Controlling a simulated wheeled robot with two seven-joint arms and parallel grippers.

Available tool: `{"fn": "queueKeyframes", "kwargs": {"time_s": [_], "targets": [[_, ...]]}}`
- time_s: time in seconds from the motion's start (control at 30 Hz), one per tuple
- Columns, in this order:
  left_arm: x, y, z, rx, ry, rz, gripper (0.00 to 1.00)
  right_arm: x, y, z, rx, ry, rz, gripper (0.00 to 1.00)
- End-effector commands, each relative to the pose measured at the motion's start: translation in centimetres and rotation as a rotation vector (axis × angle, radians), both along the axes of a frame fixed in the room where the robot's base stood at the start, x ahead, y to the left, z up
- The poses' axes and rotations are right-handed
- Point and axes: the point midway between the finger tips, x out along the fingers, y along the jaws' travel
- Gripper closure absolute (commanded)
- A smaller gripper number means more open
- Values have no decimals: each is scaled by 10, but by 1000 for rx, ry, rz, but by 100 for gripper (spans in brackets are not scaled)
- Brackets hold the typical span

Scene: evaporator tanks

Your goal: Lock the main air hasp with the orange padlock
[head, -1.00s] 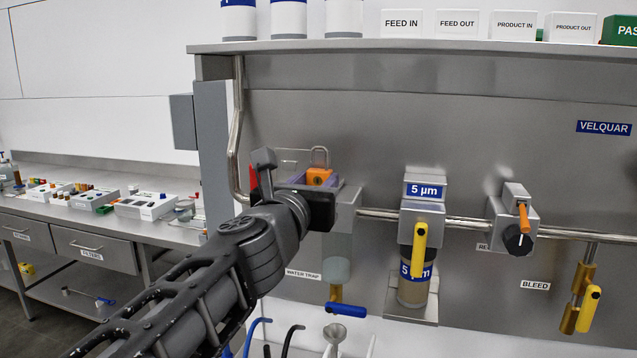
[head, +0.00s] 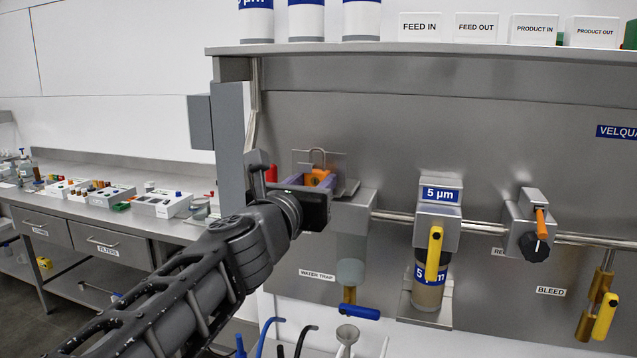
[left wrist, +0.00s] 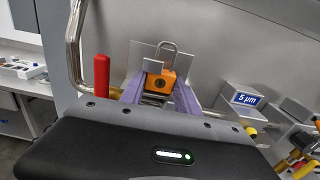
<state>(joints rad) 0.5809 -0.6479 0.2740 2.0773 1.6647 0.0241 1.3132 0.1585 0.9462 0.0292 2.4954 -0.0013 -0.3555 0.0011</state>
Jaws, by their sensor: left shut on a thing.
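My left gripper (head: 311,184) reaches in from the left, its purple fingers shut on the orange padlock (head: 316,177). In the left wrist view the padlock (left wrist: 160,82) sits between the two finger pads, upright, its grey shackle (left wrist: 171,47) pointing up. A grey metal plate (left wrist: 143,56) stands right behind it, and a small grey tab (left wrist: 152,66) overlaps the shackle's left side. I cannot tell whether the shackle passes through the tab. A red handle (left wrist: 101,76) stands left of the fingers; only a bit of it shows in the head view (head: 271,173). My right gripper is out of view.
A pipe (head: 393,216) runs right to a 5 µm filter (head: 438,210) with a yellow handle, then a regulator (head: 533,224) with a black knob. The water trap (head: 350,270) hangs below the gripper. A grey post (head: 230,130) stands close left. A side bench (head: 75,205) lies farther left.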

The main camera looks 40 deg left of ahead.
Motion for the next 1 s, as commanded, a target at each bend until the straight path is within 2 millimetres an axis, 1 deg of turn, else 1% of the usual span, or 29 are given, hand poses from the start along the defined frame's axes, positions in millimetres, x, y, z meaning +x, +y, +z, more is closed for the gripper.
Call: {"fn": "queueKeyframes", "kwargs": {"time_s": [0.43, 1.0], "targets": [[-5, 13, 0, -1, 0, -1, 100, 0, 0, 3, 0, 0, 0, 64], [-5, 14, -2, 0, -1, -2, 100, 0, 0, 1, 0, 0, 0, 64]]}}
